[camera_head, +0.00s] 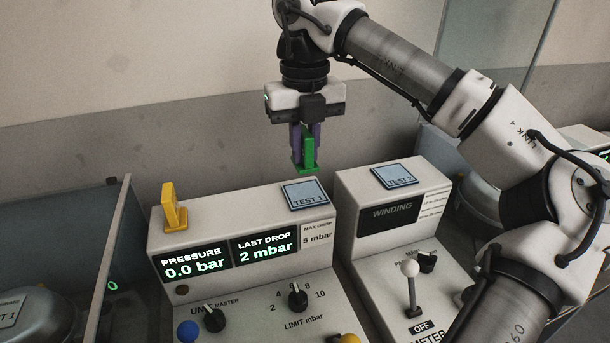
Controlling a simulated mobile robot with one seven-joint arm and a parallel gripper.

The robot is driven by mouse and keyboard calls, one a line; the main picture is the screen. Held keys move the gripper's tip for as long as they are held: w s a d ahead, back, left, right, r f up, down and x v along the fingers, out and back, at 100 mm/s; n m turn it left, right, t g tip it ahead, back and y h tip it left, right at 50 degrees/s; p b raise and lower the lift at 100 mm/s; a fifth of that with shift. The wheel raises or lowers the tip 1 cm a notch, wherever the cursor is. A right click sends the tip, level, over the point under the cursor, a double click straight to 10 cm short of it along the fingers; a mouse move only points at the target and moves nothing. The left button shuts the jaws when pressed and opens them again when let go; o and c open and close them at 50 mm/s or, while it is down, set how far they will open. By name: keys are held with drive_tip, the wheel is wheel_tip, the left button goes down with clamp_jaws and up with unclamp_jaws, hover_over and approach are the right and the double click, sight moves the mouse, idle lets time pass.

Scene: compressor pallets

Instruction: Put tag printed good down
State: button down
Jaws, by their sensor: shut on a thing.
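My gripper (306,138) points down and is shut on a green tag (309,155) with a small flat base. It holds the tag in the air, just above or behind the top of the pressure test unit (240,222). I cannot read any print on the tag. Below it on that unit's top lies a blue-grey plate marked TEST 1 (305,195). A similar plate marked TEST 2 (395,176) lies on the winding unit (350,205) to the right.
A yellow tag (173,208) stands upright at the left of the pressure unit's top. Knobs and a white-tipped lever (410,270) stick up in front. A glass panel (105,260) stands at the left. Unit top between yellow tag and TEST 1 plate is clear.

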sight(305, 131)
drive_tip(key=shift+f, duration=2.85)
drive_tip(key=shift+f, duration=0.15)
drive_tip(key=c, duration=1.4)
unclamp_jaws()
wheel_tip(305, 131, up, 12)
drive_tip(key=shift+r, duration=0.2)
